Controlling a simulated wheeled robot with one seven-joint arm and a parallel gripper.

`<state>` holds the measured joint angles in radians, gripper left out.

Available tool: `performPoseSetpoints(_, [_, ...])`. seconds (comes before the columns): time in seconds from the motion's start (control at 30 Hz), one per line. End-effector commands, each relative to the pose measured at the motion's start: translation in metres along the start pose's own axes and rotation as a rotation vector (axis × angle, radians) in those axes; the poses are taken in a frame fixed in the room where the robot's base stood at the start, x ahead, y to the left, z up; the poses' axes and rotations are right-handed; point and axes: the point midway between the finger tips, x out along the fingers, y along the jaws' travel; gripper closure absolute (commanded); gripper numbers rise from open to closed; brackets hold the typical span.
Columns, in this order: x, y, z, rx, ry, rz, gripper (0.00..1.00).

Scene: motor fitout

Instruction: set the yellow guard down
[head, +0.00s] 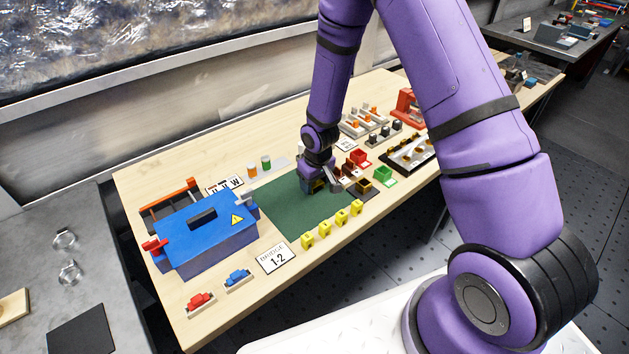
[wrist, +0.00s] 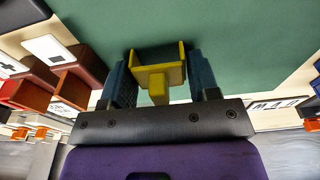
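The yellow guard (wrist: 158,75) is a small U-shaped piece with a stub. In the wrist view it sits between the two blue-grey fingers of my gripper (wrist: 161,82), which look closed on its sides. In the head view my gripper (head: 316,188) points down over the right part of the green mat (head: 282,213). There the guard is mostly hidden by the fingers, with only a trace of yellow showing. The mat also fills the background in the wrist view (wrist: 240,35). I cannot tell whether the guard touches the mat.
Several similar yellow pieces (head: 324,228) stand along the mat's front edge. A blue box (head: 205,240) with a warning label stands left of the mat. A green bin (head: 384,176) and dark red parts (head: 349,168) lie close right of my gripper. The mat's left and middle are clear.

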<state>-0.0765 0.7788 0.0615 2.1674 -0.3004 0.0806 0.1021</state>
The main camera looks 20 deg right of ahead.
Motion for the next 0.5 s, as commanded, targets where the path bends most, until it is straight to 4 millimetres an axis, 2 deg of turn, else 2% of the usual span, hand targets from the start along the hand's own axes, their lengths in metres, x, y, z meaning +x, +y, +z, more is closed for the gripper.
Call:
performPoseSetpoints(0.03, [0.000,0.000,0.000,0.000,0.000,0.000,0.33])
performPoseSetpoints(0.07, [0.000,0.000,0.000,0.000,0.001,0.000,0.26])
performPoseSetpoints(0.37, [-0.002,0.000,0.000,0.000,0.001,0.000,0.26])
performPoseSetpoints(0.5, [-0.011,0.001,-0.001,0.001,0.003,0.001,0.26])
